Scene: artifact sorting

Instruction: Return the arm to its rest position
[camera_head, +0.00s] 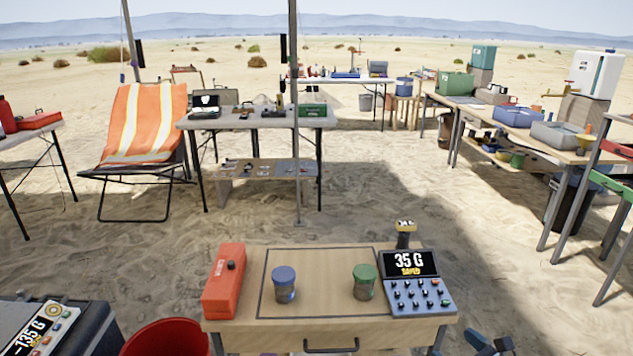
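A small wooden table (240,331) stands in front of me. A jar with a blue lid (285,284) and a jar with a green lid (364,283) stand upright and apart on it, inside a dark outlined square. A keypad device (418,283) at the right reads "35 G" with yellow lettering below. An orange-red case (224,280) lies at the left. My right gripper (490,344) shows partly at the bottom edge, right of the table; its two dark tips look apart with nothing between them. My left gripper is not in view.
A red bucket (167,340) and a dark box with a "-135 G" panel (42,331) are at the lower left. A small dark canister (405,233) stands behind the keypad. Loaded tables and an orange chair (145,125) are farther back. Open sand lies right of the wooden table.

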